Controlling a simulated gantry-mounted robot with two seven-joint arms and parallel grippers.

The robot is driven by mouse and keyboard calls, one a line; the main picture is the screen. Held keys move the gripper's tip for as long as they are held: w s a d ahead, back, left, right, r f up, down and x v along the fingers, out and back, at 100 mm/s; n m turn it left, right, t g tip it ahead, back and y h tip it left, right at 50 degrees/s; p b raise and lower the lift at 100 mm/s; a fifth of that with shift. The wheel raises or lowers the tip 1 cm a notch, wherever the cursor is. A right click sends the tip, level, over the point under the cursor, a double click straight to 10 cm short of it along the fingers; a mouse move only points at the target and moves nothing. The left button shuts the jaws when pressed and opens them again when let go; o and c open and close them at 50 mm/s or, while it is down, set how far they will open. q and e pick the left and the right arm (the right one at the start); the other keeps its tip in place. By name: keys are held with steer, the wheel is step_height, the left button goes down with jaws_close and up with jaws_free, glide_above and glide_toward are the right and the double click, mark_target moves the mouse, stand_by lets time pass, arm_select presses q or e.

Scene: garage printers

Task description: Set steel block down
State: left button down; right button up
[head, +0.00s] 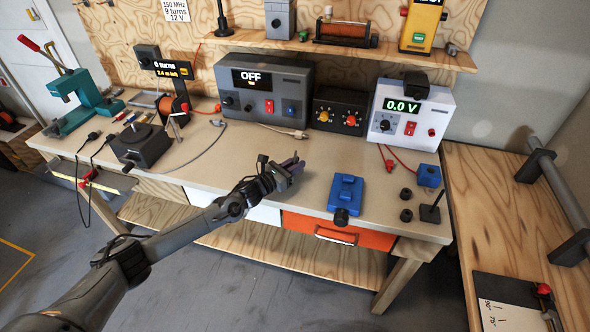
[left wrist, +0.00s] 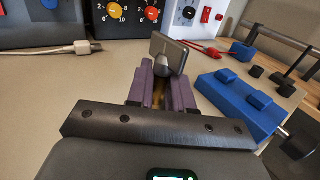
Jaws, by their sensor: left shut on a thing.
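My left gripper (head: 292,168) reaches over the front middle of the workbench (head: 320,185). In the left wrist view its purple fingers (left wrist: 162,88) are shut on a small grey metal piece, the steel block (left wrist: 169,52), which stands tilted at the fingertips. In the head view the block is too small and too covered by the fingers to make out. I cannot tell whether it touches the bench top. My right gripper is not in view.
A blue vise-like device (head: 346,193) stands on the bench right of the gripper. Behind are a grey box reading OFF (head: 265,90), a black box with knobs (head: 338,111) and a white supply reading 0.0 V (head: 412,110). A white cable plug (left wrist: 82,48) lies left.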

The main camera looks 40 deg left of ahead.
arm_select(q)
steer(key=shift+f, duration=0.95)
